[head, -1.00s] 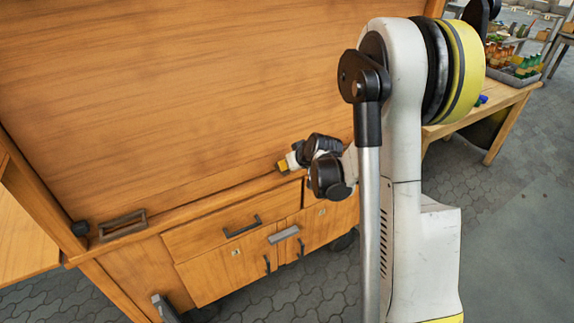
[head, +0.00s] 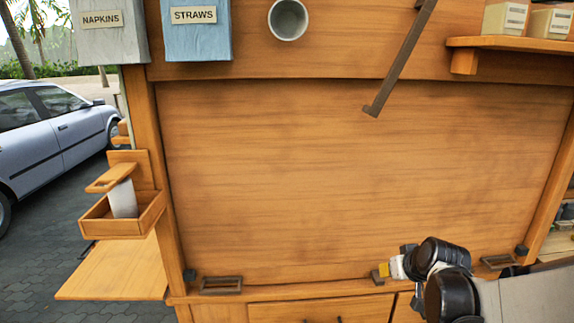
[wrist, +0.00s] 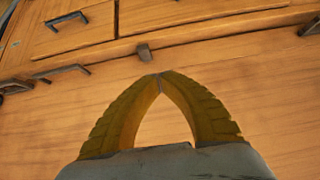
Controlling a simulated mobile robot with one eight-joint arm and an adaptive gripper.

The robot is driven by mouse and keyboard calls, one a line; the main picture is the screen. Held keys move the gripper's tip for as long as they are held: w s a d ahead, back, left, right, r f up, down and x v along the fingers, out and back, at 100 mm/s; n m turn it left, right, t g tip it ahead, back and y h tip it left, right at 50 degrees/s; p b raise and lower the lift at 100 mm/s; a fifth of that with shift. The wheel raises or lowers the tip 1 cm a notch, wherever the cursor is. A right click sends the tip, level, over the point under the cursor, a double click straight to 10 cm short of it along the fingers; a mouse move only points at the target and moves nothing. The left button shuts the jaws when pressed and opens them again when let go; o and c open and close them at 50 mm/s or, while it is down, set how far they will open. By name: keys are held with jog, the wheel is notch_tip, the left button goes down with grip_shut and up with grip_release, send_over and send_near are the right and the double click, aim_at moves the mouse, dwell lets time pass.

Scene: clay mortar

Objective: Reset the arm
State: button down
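My gripper (wrist: 158,78) shows in the wrist view with its yellow ribbed fingers touching at the tips. It is shut, and nothing shows between the fingers. In the head view my gripper (head: 380,273) is a small yellow end at the lower right. It lies in front of the lower edge of a large wooden panel (head: 340,180), at the end of my folded arm. I cannot tell the exact gap between the gripper and the wood.
Metal handles (head: 221,285) sit along the panel's lower edge, with drawers (head: 320,308) below. A dark bar (head: 400,62) hangs over the panel. A shelf with boxes (head: 507,42) is at upper right. A small caddy (head: 124,210) projects at left, and a car (head: 60,140) stands beyond.

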jog(key=s+a+r, duration=0.2)
jog(key=s+a, duration=0.1)
jog(key=s, duration=0.5)
jog(key=s+a+r+g, duration=0.1)
jog(key=s+a+r, duration=0.1)
jog(key=s, duration=0.6)
jog(key=s+a+r, duration=0.2)
jog(key=s+a, duration=0.3)
jog(key=s, duration=0.3)
jog(key=shift+s+r+g, duration=0.15)
jog(key=shift+r+g, duration=0.15)
